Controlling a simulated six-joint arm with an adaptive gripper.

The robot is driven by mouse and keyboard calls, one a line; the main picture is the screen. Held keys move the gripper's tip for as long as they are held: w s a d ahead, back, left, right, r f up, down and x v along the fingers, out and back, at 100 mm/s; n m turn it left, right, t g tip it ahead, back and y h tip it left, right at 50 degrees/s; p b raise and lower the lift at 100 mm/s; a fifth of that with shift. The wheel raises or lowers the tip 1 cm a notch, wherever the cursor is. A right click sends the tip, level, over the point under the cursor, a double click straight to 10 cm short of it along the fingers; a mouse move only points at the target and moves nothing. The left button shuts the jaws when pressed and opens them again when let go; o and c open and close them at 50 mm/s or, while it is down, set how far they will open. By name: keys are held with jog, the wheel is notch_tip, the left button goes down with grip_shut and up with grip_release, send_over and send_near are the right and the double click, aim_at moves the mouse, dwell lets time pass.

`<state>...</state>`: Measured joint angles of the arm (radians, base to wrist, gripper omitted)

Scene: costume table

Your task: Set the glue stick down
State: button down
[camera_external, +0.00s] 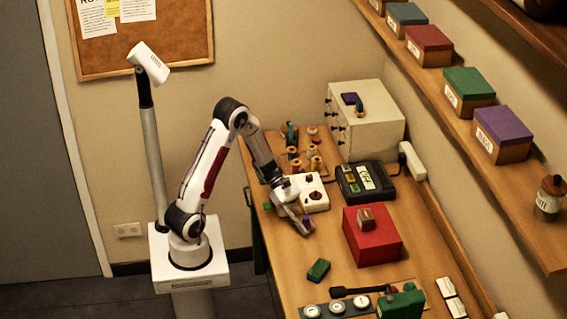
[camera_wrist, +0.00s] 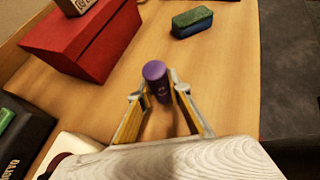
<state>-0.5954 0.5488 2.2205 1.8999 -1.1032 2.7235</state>
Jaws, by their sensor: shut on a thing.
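The glue stick is a purple cylinder (camera_wrist: 156,72) between my fingertips in the wrist view. In the external view it is a small purple spot (camera_external: 307,220) at my gripper's tip. My gripper (camera_external: 301,226) is shut on it, with one finger on each side, low over the wooden table (camera_external: 285,247). Its top end shows in the wrist view; its lower end is hard to make out, so I cannot tell whether it touches the table.
A red box (camera_external: 372,246) stands right of my gripper. A green-and-blue block (camera_external: 318,270) lies in front, with bare wood between. A white device (camera_external: 313,190) and a black device (camera_external: 364,183) stand behind. Several spools (camera_external: 314,163) stand farther back.

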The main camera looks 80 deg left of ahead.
jog(key=shift+f, duration=0.4)
jog(key=shift+f, duration=0.1)
jog(key=c, duration=1.9)
grip_release()
jog(key=shift+a+r, duration=0.15)
jog(key=shift+r, duration=0.05)
jog(key=v, duration=1.1)
jog(key=shift+s+a+r, duration=0.2)
jog(key=shift+s+a, duration=0.05)
jog(key=shift+w, duration=0.1)
